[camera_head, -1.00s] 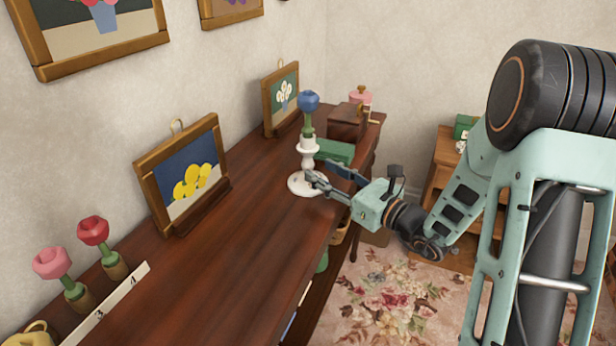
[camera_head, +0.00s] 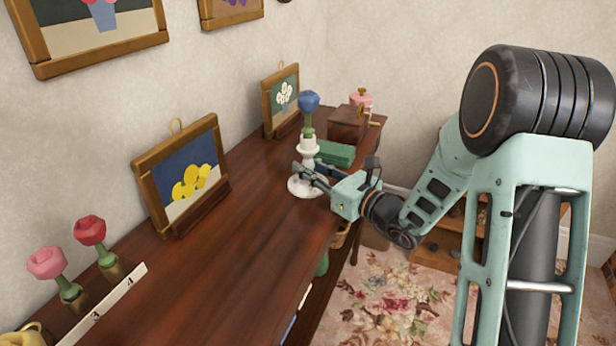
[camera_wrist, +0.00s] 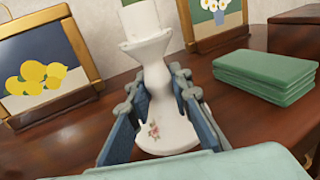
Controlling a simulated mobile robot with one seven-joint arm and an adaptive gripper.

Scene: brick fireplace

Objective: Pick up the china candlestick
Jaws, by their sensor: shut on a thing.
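My gripper (camera_head: 308,174) reaches in from the right, low on the candlestick. In the wrist view the candlestick (camera_wrist: 157,110) shows a small floral print and stands between the two fingers (camera_wrist: 158,106), which are shut on its stem. Its round base is partly hidden by the fingers in the head view.
A green stack (camera_head: 336,153) and a brown grinder-like box (camera_head: 346,125) stand behind. Framed pictures, one of lemons (camera_head: 187,177) and one of white flowers (camera_head: 282,97), stand along the wall. Red (camera_head: 90,230) and pink (camera_head: 47,263) flowers stand front left. The middle top is clear.

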